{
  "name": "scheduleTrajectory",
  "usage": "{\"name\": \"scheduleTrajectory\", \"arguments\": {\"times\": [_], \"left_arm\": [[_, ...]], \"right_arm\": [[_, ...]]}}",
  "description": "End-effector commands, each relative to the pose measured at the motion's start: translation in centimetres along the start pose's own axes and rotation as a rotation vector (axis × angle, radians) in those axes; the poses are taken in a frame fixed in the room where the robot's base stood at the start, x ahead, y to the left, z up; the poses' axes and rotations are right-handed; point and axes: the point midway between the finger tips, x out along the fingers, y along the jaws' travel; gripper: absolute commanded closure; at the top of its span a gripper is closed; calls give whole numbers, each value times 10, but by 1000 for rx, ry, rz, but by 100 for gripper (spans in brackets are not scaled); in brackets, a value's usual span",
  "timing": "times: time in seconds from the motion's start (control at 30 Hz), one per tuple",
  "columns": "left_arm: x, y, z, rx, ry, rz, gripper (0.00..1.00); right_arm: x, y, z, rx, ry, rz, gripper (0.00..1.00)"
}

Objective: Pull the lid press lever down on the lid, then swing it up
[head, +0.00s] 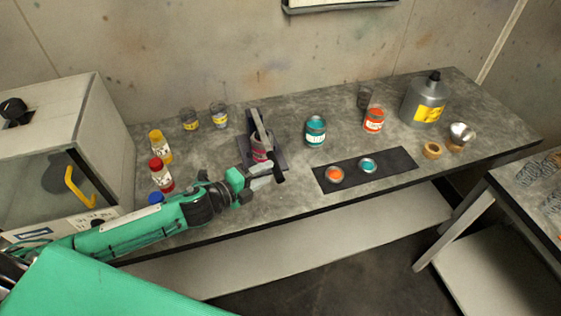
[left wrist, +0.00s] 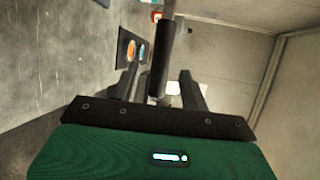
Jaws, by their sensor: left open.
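The lid press (head: 255,128) stands on the bench with a grey upright on a dark base. A small reddish can (head: 260,155) sits in it, partly hidden; I cannot make out its lid. My left gripper (head: 270,176) is open in front of the press, at the dark lever handle (head: 279,173). In the left wrist view the handle (left wrist: 160,62) is a black cylinder standing between the two spread fingers of the left gripper (left wrist: 160,88). I cannot tell whether a finger touches it. My right gripper is not in view.
Teal (head: 315,130) and orange cans (head: 373,121) stand behind a dark mat (head: 397,164) bearing two lids. A grey canister (head: 424,101) is farther right. A white cabinet (head: 75,130) bounds the left.

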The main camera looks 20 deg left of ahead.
Motion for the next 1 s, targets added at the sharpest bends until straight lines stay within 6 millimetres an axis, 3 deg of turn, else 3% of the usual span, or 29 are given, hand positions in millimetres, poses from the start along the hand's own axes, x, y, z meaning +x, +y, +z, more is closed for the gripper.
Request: {"name": "scheduleTrajectory", "arguments": {"times": [0.2, 0.4, 0.8, 1.0], "left_arm": [[37, -4, 0, 0, 0, -2, 55], [59, -2, 0, 0, 0, -1, 55], [65, 0, 0, 1, 1, 0, 55], [65, 0, 0, 1, 0, 0, 94]], "right_arm": [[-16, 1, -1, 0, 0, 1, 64], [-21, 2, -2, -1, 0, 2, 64], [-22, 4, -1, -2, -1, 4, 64], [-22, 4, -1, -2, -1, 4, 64]]}}
